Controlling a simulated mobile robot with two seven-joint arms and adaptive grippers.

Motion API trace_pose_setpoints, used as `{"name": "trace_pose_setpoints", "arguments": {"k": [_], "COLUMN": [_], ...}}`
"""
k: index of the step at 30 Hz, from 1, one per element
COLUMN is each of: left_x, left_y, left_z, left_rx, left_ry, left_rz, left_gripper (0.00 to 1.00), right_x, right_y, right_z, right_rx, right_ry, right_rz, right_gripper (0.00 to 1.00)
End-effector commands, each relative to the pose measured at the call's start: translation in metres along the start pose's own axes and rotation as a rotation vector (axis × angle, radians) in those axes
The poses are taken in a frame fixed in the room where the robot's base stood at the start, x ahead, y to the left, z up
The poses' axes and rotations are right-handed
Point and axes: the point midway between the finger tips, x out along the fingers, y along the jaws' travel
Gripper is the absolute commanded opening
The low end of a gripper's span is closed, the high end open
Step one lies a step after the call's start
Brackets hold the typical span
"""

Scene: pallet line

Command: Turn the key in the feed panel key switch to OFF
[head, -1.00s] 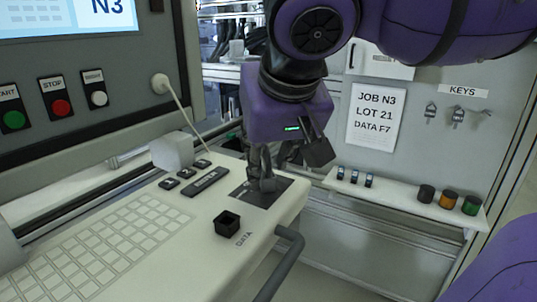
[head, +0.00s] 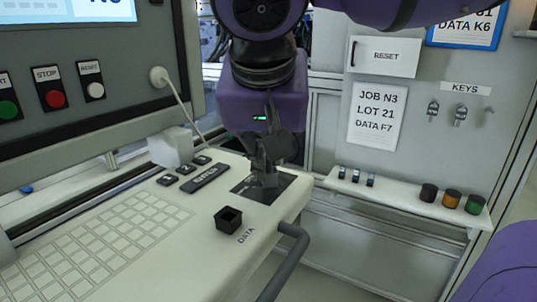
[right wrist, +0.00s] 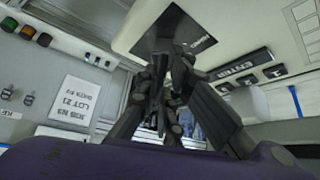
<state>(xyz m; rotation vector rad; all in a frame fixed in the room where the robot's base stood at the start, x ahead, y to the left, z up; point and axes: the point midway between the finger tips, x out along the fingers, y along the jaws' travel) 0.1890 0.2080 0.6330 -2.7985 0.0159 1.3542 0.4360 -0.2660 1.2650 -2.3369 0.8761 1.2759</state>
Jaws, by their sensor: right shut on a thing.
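The feed panel key switch is on a dark plate (head: 261,194) set in the pale console, near its far right corner. My right gripper (head: 267,178) points down over the plate with its fingers closed at the switch. In the right wrist view the fingertips (right wrist: 168,52) meet in front of the same dark plate (right wrist: 140,35), which has small white lettering on its edge. The gripper is shut on what I take to be the key. The fingers hide the key, so its angle cannot be read. My left gripper is not in view.
A black square socket (head: 229,219) marked DATA and an ENTER key (head: 206,178) are near the plate. A grey handle (head: 287,260) runs along the console's edge. Spare keys (head: 433,111) hang on the back wall, above a shelf (head: 400,193) with small coloured parts.

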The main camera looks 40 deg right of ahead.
Motion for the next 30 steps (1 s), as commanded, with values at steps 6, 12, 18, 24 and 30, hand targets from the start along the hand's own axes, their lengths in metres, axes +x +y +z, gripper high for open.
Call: {"name": "trace_pose_setpoints", "arguments": {"k": [6,12,18,24,30], "left_x": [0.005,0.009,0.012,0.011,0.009], "left_y": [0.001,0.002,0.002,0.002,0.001], "left_z": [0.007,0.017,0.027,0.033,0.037], "left_rx": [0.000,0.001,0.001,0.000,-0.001], "left_ry": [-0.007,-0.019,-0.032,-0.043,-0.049], "left_rz": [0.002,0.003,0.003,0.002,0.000], "left_gripper": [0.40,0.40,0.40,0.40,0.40], "right_x": [0.002,0.003,0.003,0.000,0.000], "right_y": [-0.002,-0.003,-0.004,-0.003,-0.003], "right_z": [-0.001,-0.001,-0.001,-0.001,-0.001], "right_rx": [0.135,0.216,0.285,0.311,0.310], "right_ry": [0.001,-0.001,-0.001,0.001,0.000], "right_rz": [0.089,0.139,0.183,0.198,0.198], "right_gripper": [0.00,0.00,0.00,0.23,0.29]}}
